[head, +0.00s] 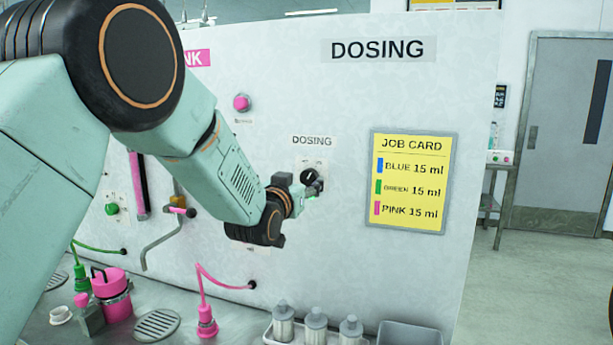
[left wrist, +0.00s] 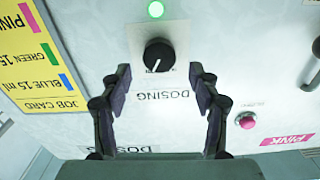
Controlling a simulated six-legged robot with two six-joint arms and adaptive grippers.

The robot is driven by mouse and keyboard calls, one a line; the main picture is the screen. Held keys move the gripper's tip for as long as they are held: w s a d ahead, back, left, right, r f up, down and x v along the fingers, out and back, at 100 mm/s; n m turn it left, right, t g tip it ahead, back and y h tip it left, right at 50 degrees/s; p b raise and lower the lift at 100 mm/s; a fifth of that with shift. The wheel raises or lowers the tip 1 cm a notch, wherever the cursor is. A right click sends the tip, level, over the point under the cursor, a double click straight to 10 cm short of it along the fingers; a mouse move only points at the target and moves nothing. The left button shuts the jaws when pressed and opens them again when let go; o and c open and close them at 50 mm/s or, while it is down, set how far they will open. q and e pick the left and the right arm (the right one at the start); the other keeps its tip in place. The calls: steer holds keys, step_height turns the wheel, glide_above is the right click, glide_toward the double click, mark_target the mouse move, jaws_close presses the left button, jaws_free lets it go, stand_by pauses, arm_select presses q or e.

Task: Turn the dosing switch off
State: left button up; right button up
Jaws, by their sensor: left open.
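The dosing switch (head: 308,175) is a black round knob on a pale plate under the small "DOSING" label on the white panel. It also shows in the left wrist view (left wrist: 158,56), where the picture is upside down, with a white pointer mark on it. A lit green lamp (left wrist: 155,9) sits beside the knob plate. My left gripper (head: 314,187) is at the panel in front of the switch. In the left wrist view its open fingers (left wrist: 160,76) stand on either side of the knob's line, apart from it and empty. My right gripper is not in view.
A yellow job card (head: 411,182) hangs right of the switch. A pink button (head: 241,103) is up left. Below, a bench holds a pink pot (head: 113,297), a pink hose fitting (head: 206,322) and several capped bottles (head: 316,322) in a tray. A grey door (head: 566,130) is far right.

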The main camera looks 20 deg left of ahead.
mark_target(308, 179)
arm_select(q)
steer(key=w, duration=0.3)
steer(key=shift+w+f, duration=0.15)
steer(key=shift+f, duration=0.1)
steer(key=shift+w+d, duration=0.25)
steer(key=shift+w, duration=0.05)
steer(key=shift+s+a+r, duration=0.2)
steer(key=shift+s, duration=0.1)
steer(key=shift+w+a+f, duration=0.1)
steer(key=shift+w+f, duration=0.05)
steer(key=shift+c, duration=1.4)
steer(key=shift+w+d, duration=0.2)
steer(key=c, duration=0.3)
steer(key=shift+a, duration=0.1)
steer(key=c, duration=0.6)
